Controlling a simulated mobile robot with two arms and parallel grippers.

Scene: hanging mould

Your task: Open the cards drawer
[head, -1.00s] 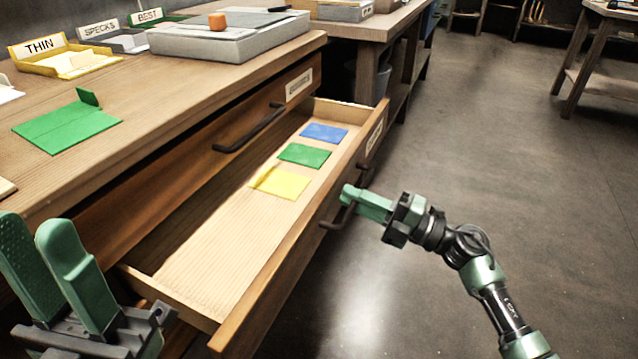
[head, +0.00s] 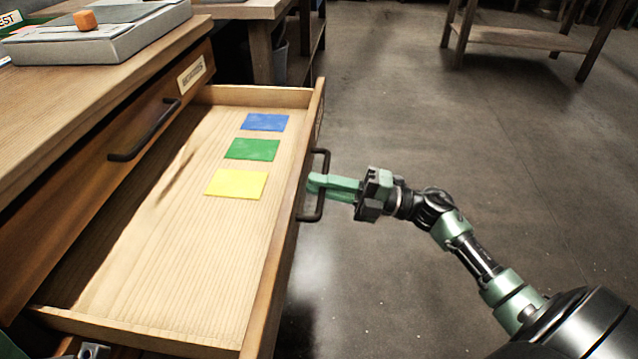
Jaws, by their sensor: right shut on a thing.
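The cards drawer (head: 170,262) stands pulled well out of the wooden bench. Blue (head: 264,122), green (head: 252,149) and yellow (head: 237,184) cards lie flat in a row on its floor. Its dark handle (head: 320,163) is on the front panel at the right. My right gripper (head: 316,185) is shut on the handle from outside the drawer. Only a bit of my left arm shows at the bottom left edge, and its fingers are out of view.
A closed upper drawer with a dark handle (head: 146,133) and a label (head: 191,76) is above the open one. The floor at right is clear up to a far table (head: 530,38).

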